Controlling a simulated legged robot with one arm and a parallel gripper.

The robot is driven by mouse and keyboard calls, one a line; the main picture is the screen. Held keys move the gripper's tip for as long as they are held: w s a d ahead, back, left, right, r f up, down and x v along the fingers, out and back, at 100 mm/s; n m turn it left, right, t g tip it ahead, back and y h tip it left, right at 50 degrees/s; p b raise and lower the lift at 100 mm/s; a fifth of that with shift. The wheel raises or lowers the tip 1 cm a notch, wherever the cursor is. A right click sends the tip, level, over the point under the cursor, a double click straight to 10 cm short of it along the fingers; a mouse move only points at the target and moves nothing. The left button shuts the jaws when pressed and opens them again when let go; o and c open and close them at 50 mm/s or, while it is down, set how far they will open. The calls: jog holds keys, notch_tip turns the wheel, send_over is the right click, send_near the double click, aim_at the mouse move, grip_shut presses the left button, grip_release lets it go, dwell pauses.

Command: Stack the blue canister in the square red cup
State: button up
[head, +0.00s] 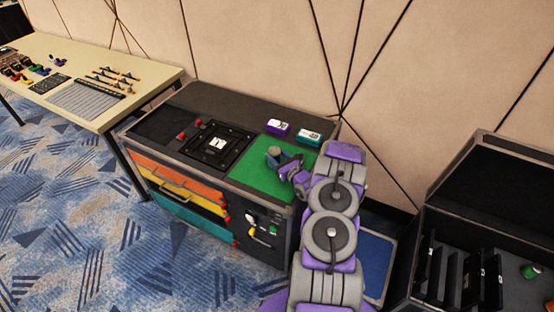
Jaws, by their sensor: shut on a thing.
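My gripper (284,164) is low over the green mat (250,180) on top of the black workbench. It is small in the head view and partly hidden by my purple and grey arm. It is shut on a small greyish round-topped thing (274,151), which may be the blue canister; its colour is not clear. I cannot make out the square red cup. If it is under or behind the gripper, it is hidden. I cannot tell whether the held thing touches the mat.
Behind the mat are a purple box (278,127) and a teal box (309,137). Left of it is a black panel (215,145) with red knobs nearby. Coloured drawers (180,185) face the front. An open black case (480,230) stands right, a cream table (100,75) left.

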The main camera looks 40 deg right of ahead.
jog(key=shift+f, duration=0.3)
jog(key=o, duration=1.2)
jog(key=shift+o, duration=0.2)
jog(key=shift+s, duration=0.1)
